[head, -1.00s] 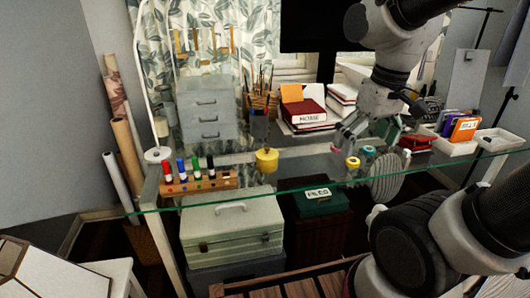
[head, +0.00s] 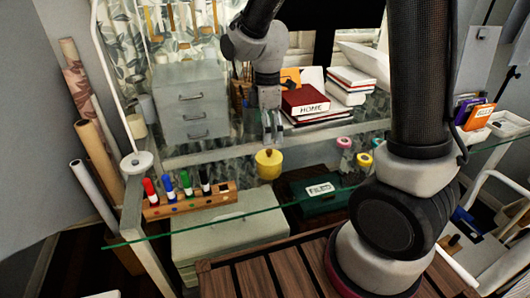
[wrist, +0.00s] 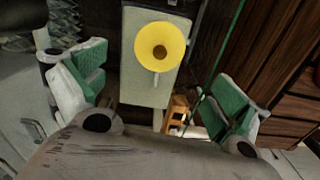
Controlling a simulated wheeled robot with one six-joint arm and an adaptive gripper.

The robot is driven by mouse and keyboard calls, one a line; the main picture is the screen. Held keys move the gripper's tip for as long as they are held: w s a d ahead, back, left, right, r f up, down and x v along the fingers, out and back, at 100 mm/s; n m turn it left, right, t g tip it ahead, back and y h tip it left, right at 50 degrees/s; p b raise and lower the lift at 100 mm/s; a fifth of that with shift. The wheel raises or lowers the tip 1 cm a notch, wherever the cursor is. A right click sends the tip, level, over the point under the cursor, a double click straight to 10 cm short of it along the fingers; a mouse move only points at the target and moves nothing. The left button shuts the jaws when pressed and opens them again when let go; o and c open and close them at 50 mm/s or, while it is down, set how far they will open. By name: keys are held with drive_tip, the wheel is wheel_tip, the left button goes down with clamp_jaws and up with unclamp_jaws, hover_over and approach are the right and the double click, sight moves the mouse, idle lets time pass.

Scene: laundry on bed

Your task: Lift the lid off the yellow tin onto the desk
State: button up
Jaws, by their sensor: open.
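The yellow tin (head: 268,166) stands upright on the glass desk (head: 330,155), right of the marker rack. Its yellow lid (head: 267,156), with a small brown knob, sits on top of it. In the wrist view the lid (wrist: 148,50) shows from above as a yellow disc with the knob in its middle. My gripper (head: 272,138) points down just above and behind the tin, apart from it. In the wrist view my gripper (wrist: 158,95) has its two green-padded fingers spread wide, with nothing between them. The lid lies beyond the fingers, near the picture's top.
A wooden rack of markers (head: 190,202) stands left of the tin. Grey drawers (head: 192,102) and red books (head: 307,102) stand behind. Tape rolls (head: 344,143) lie to the right. The glass just around the tin is clear.

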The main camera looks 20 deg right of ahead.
sight(267, 151)
drive_tip(key=shift+f+n, duration=0.1)
drive_tip(key=shift+n, duration=0.5)
wheel_tip(267, 151, down, 8)
drive_tip(key=shift+a+r, duration=0.1)
drive_tip(key=shift+r, duration=0.1)
drive_tip(key=shift+c, duration=0.2)
drive_tip(key=c, duration=1.3)
